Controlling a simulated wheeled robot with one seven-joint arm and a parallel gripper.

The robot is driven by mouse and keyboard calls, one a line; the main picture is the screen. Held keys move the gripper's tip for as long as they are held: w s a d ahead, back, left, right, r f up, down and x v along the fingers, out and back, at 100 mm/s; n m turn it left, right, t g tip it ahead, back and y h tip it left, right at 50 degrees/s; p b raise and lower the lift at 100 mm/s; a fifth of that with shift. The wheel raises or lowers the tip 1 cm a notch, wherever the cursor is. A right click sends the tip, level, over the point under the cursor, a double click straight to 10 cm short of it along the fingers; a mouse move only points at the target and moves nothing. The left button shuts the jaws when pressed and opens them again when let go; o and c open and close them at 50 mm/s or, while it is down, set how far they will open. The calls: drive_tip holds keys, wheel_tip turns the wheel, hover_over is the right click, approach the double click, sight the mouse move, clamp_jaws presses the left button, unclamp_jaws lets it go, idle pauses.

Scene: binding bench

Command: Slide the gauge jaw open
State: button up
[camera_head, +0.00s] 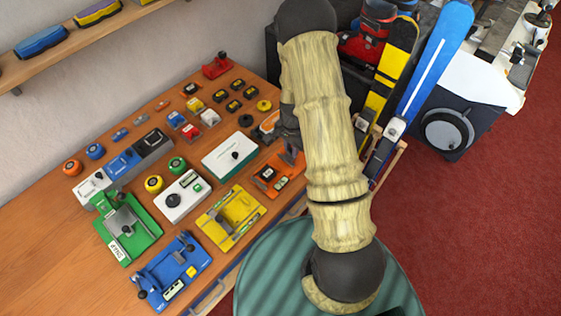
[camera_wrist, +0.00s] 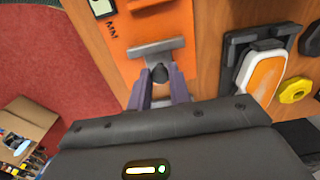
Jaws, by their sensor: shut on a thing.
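The gauge is an orange plate (camera_wrist: 160,22) with "MM" lettering and a small display at its far left corner in the wrist view. Its jaw (camera_wrist: 150,48) is a grey crossbar with a dark knob (camera_wrist: 159,73) on the near side. My gripper (camera_wrist: 160,88) is shut on this knob, one finger on each side. The lower part of the jaw is hidden by the fingers and gripper body. In the head view the orange gauge (camera_head: 268,174) lies at the right edge of the bench, partly covered by my arm, and the fingertips are hidden there.
Green (camera_head: 136,220), blue (camera_head: 186,268) and yellow (camera_head: 246,204) fixtures stand on the bench (camera_head: 40,235) left of the gauge. An orange-and-white tool in a dark holder (camera_wrist: 262,75) sits close to the right of my gripper in the wrist view. Skis (camera_head: 432,60) stand beyond the bench.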

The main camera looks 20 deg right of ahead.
drive_tip(key=o, duration=0.4)
drive_tip(key=shift+o, duration=0.2)
drive_tip(key=shift+r+p, duration=2.2)
drive_tip(key=shift+r, duration=0.85)
drive_tip(key=shift+r+p, duration=1.4)
drive_tip(key=shift+r, duration=0.55)
